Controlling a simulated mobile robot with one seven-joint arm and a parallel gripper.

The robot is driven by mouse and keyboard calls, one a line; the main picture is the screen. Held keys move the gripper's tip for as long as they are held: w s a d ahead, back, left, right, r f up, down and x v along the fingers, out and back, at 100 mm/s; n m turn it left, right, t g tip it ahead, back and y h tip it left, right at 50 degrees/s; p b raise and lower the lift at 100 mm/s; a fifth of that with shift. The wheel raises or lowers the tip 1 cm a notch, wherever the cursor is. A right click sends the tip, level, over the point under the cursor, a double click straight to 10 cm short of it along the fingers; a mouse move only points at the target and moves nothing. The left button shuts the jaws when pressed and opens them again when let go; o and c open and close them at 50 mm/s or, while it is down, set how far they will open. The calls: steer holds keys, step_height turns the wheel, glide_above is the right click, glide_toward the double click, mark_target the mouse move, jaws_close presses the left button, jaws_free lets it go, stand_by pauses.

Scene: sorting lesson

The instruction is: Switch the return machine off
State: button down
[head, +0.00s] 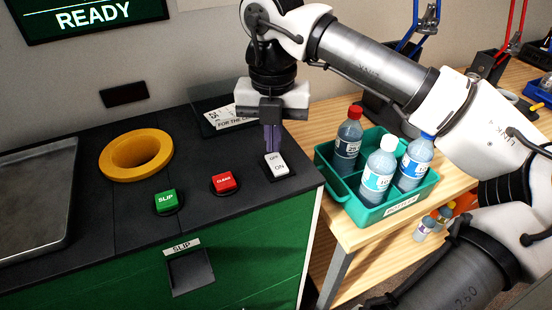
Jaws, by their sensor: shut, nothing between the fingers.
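The return machine (90,206) is a black-topped, green-fronted unit at the left of the head view. Its screen (88,16) reads READY. A white rocker switch (279,168) marked OFF and ON sits near the right end of the black top. The OFF end is farther from the camera and the ON end nearer. My gripper (270,150) points down with its fingers shut and empty, right over the OFF end. I cannot tell whether the fingertips touch the switch. They hide a little of its far edge.
A green SLIP button (166,201), a red button (224,183) and a yellow ring (136,156) are on the top, left of the switch. A green crate (381,213) with several bottles stands close on the right, on a wooden table. A dark tray with paper (231,117) lies behind.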

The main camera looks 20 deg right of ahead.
mark_target(274, 157)
steer(key=shift+f+b, duration=0.95)
steer(key=shift+f, duration=0.1)
stand_by(0.8)
steer(key=shift+r, duration=0.2)
steer(key=shift+r+p, duration=2.15)
steer(key=shift+r, duration=1.25)
